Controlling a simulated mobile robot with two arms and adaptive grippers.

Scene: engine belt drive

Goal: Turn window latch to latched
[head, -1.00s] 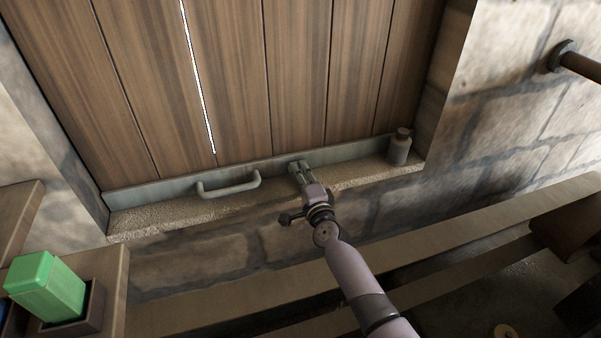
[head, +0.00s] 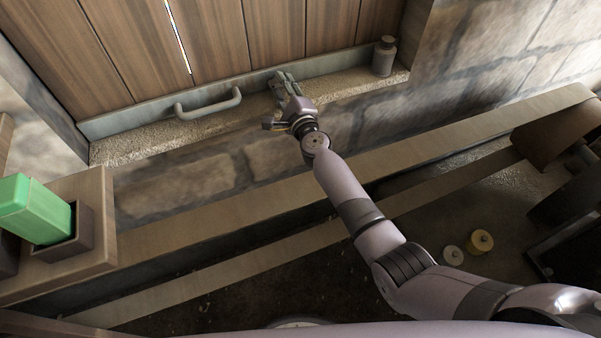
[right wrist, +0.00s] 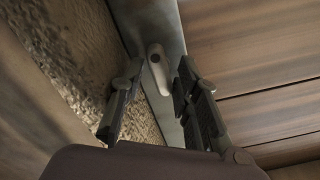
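The window latch (right wrist: 157,69) is a small pale, rounded lever with a dark pivot spot, on the grey metal strip (right wrist: 167,28). It shows in the right wrist view between the two fingertips of my right gripper (right wrist: 158,72). The fingers are apart, one on each side of the latch, with a gap showing to both. In the head view, my right gripper (head: 281,78) reaches the strip at the foot of the wooden shutter (head: 217,38); it hides the latch there. My left gripper is not in view.
A grey handle (head: 209,104) sits on the strip left of my right gripper. A small grey bottle (head: 384,57) stands on the stone sill (head: 135,147) to the right. A green box (head: 35,208) sits in a dark holder at lower left.

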